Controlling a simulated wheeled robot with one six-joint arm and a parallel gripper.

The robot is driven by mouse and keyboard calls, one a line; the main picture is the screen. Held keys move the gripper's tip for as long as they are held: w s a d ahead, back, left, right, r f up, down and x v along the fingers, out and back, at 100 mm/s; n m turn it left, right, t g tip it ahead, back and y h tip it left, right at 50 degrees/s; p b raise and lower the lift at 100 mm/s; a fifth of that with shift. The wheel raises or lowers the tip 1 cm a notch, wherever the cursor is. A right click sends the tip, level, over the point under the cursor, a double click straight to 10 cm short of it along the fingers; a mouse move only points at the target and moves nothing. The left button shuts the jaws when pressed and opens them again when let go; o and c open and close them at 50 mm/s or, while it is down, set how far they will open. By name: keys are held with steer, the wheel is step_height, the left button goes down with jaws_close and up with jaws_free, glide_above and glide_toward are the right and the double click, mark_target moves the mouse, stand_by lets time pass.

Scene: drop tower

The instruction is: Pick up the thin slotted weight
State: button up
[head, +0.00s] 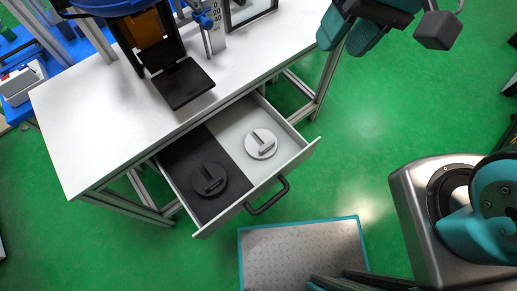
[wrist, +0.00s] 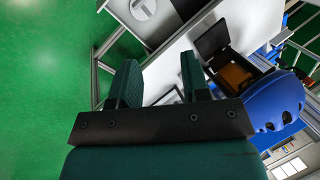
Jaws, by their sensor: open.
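Two round slotted weights with raised bars lie in the open drawer (head: 292,160) under the white table in the head view. A light grey weight (head: 261,144) lies on the pale right half. A dark weight (head: 209,179) lies on the black left half. From this steep angle I cannot tell for sure which is thinner. My gripper (head: 346,36) is at the top of the head view, right of the table and well apart from both weights. In the wrist view my gripper (wrist: 160,82) is open and empty; the light grey weight (wrist: 143,10) shows beyond it at the top edge.
The drawer's black handle (head: 267,196) sticks out at its front. The white table (head: 88,125) carries a device with a black plate (head: 182,83), a scale strip (head: 214,38) and a dark frame (head: 248,12). Green floor (head: 350,135) is clear right of the drawer.

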steer(key=w+a+f+m+g+b, duration=0.1)
steer(key=w+f+m+b, duration=0.25)
steer(key=f, duration=0.55)
steer(key=w+a+f+m+b, duration=0.1)
steer(key=w+f+m+b, duration=0.3)
steer(key=f, duration=0.5)
steer(key=w+a+f+m+g+b, duration=0.15)
steer(key=f+m+b, duration=0.3)
steer(key=f, duration=0.45)
steer(key=b, duration=0.3)
glide_above(267, 145)
steer(key=w+d, duration=0.2)
steer(key=shift+m+t, duration=0.35)
steer(key=shift+m, duration=0.05)
steer(key=f, duration=1)
steer(key=shift+s+d+f, duration=0.1)
steer(key=shift+s+f, duration=0.1)
steer(key=shift+s, duration=0.05)
steer(key=shift+h, duration=0.3)
steer(key=shift+b+x, duration=0.85)
steer(key=shift+x, duration=2.3)
steer(key=shift+r, duration=0.1)
jaws_close()
